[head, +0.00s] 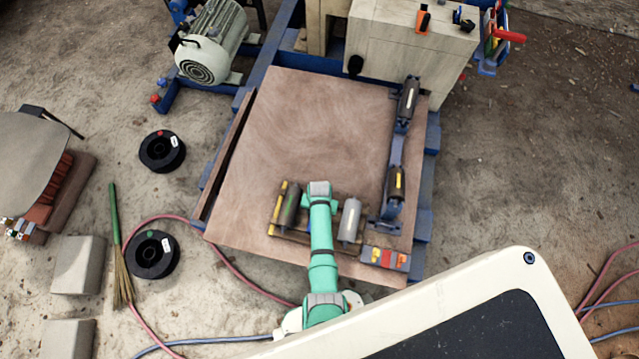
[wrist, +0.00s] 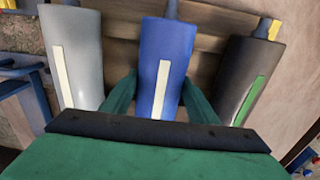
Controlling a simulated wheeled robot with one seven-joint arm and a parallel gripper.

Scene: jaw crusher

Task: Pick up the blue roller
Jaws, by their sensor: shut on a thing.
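The blue roller (wrist: 165,50) with a white stripe stands between the two green fingers of my gripper (wrist: 158,87) in the wrist view. The fingers are shut on it, one on each side. It sits between a grey roller (wrist: 78,50) with a white stripe on the left and a dark roller (wrist: 248,75) with a green stripe on the right. Whether it still touches the rack cannot be told.
The wooden rack (head: 274,230) lies on a brown tabletop (head: 310,120). Two dark rollers (head: 408,100) (head: 396,184) sit in a blue frame at the right edge. The tabletop's far half is clear.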

